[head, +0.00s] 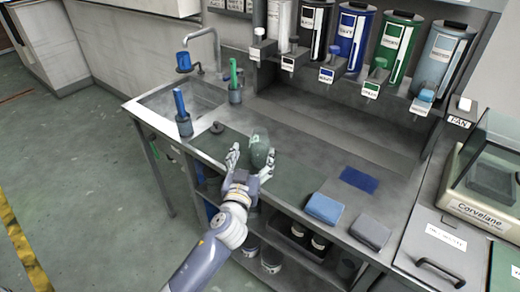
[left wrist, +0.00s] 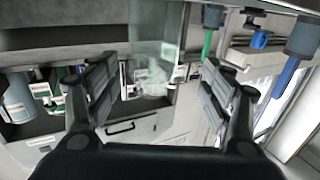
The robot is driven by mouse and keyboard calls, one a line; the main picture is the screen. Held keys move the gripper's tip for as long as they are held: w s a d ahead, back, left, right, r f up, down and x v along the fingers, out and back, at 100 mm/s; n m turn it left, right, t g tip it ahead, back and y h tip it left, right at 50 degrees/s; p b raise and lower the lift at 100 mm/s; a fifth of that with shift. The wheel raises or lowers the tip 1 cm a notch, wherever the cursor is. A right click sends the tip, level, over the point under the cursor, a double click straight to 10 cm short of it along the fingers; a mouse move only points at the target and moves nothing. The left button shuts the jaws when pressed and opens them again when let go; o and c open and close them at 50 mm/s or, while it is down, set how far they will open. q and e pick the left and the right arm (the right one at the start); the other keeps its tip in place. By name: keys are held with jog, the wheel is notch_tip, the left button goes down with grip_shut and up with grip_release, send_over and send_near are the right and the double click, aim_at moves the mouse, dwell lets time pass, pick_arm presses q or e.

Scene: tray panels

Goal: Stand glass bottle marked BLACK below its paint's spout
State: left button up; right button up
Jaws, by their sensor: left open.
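A greenish clear glass bottle (head: 261,148) stands on the counter; no marking on it can be read. In the left wrist view the clear glass (left wrist: 156,45) shows between the fingers, with a pale patch on it. My left gripper (head: 250,160) is open, its fingers spread at either side of the bottle; whether they touch it I cannot tell. The left wrist view also shows both fingers (left wrist: 158,92) apart. The black paint's dispenser (head: 314,22) is second from the left on the rack, with its spout (head: 293,44) at the front. My right gripper is not in view.
White, blue (head: 352,38), green (head: 395,45) and grey-blue dispensers flank the black one. Brush pots (head: 235,96) and a sink (head: 175,100) are at left. A blue sponge (head: 325,208), grey block (head: 371,231) and dark blue cloth (head: 359,180) lie at right.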

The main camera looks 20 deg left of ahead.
aim_at(260, 142)
pick_arm(q)
jog(key=shift+w+d+r+p, duration=0.1)
jog(key=shift+w+p, duration=0.25)
jog(key=shift+w, duration=0.8)
jog(key=shift+w+d+r+p, duration=0.1)
jog(key=shift+w+p, duration=0.2)
jog(key=shift+w, duration=1.55)
jog(key=c, duration=1.3)
jog(key=shift+c, duration=0.6)
jog(key=shift+r, duration=0.1)
